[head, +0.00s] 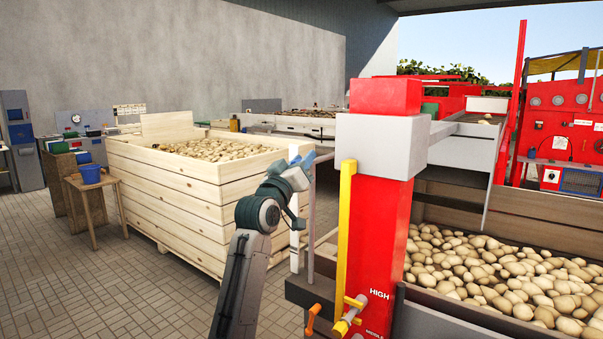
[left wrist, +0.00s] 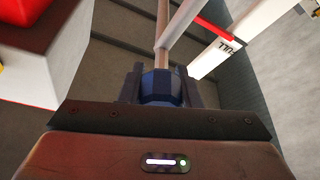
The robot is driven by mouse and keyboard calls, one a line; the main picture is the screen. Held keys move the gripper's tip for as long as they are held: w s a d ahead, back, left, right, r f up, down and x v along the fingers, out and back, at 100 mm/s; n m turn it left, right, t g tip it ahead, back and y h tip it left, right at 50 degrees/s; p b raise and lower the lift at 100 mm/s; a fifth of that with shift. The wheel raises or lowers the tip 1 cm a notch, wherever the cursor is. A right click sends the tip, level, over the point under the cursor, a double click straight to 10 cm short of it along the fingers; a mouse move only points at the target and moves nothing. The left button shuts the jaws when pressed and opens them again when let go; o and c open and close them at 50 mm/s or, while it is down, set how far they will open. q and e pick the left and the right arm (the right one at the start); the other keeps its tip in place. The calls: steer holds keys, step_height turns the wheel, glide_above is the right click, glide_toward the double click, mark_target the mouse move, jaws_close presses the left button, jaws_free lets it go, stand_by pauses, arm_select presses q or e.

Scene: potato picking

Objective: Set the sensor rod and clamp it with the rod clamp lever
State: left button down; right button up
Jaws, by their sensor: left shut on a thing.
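My left gripper (head: 303,165) is raised left of the red column's grey collar. In the left wrist view its dark fingers (left wrist: 162,90) are shut on a blue faceted grip (left wrist: 162,86). A thin rod runs away from that grip, and a pale bar (left wrist: 180,27) crosses in front of it. In the head view a thin pale upright rod (head: 311,225) stands below the gripper; I cannot tell whether it joins the blue grip. An orange lever (head: 313,318) and a yellow handle (head: 349,316) sit low by the column; which one is the rod clamp lever is unclear. My right gripper is out of view.
The red column (head: 380,240), marked HIGH, and a yellow upright bar (head: 345,220) stand close right of my arm. A wooden crate of potatoes (head: 190,210) stands behind left. A potato-filled bin (head: 450,205) is at right. The tiled floor (head: 100,290) at left is clear.

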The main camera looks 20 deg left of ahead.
arm_select(q)
steer(key=shift+r, duration=0.1)
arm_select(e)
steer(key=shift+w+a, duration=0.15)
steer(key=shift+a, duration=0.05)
arm_select(q)
steer(key=c, duration=1.1)
jaws_free()
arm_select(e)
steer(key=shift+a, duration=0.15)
arm_select(q)
steer(key=shift+o, duration=0.2)
steer(key=b+v, duration=0.4)
steer(key=v, duration=0.6)
steer(key=shift+s+f, duration=0.2)
steer(key=shift+s, duration=0.1)
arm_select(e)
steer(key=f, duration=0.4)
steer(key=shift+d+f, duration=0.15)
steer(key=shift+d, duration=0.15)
arm_select(q)
steer(key=shift+a, duration=0.1)
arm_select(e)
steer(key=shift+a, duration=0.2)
